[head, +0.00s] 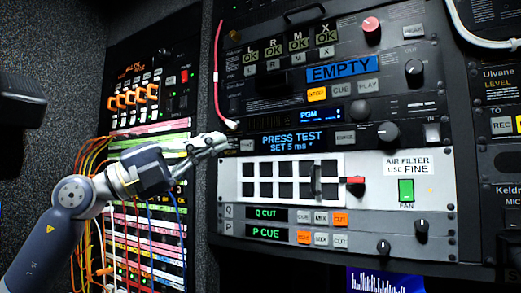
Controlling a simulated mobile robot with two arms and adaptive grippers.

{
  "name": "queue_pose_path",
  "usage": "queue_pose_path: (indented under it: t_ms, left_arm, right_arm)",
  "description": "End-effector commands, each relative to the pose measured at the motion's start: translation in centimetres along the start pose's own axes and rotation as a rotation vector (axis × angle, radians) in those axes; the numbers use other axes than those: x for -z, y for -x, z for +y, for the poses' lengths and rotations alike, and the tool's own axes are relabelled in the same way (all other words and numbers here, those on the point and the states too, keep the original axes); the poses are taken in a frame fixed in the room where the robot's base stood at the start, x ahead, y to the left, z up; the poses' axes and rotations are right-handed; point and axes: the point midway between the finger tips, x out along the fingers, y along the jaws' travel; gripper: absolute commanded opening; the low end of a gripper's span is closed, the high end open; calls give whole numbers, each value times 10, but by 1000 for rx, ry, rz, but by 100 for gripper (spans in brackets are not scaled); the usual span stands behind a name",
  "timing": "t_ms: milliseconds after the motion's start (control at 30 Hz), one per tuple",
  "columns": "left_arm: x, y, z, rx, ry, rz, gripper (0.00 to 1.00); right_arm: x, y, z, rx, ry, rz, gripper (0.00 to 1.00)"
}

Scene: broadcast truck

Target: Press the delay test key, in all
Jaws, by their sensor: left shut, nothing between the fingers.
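The delay unit's blue display (292,140) reads "PRESS TEST" and "SET 5 ms". A small pale key (247,145) sits just left of that display; its lettering is too small to read surely. A wider key (345,137) sits right of the display. My left gripper (226,143) is shut and empty, its fingertips pointing right, a little left of the small pale key. I cannot tell how far the tips stand off the panel. My right gripper is not in view.
A red cable (216,70) hangs just above my left gripper. A patch bay (150,150) with many coloured cables lies behind my left arm.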

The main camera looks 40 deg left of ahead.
Motion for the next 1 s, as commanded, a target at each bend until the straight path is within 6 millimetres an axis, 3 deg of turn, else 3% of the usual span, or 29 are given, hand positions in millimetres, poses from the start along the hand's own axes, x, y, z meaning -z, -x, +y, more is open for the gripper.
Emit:
queue_pose_path:
  t_ms: [433, 567, 833, 1000]
  left_arm:
    - [-3, -4, 1, 1, 2, 1, 0]
    - [-10, -14, 5, 1, 6, 2, 0]
    - [-30, -42, 24, 2, 6, 2, 0]
    - [-39, -54, 35, 1, 4, 1, 0]
  right_arm:
    - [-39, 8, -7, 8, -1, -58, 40]
    - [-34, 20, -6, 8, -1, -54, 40]
    - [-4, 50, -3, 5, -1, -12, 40]
    - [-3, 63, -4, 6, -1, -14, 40]
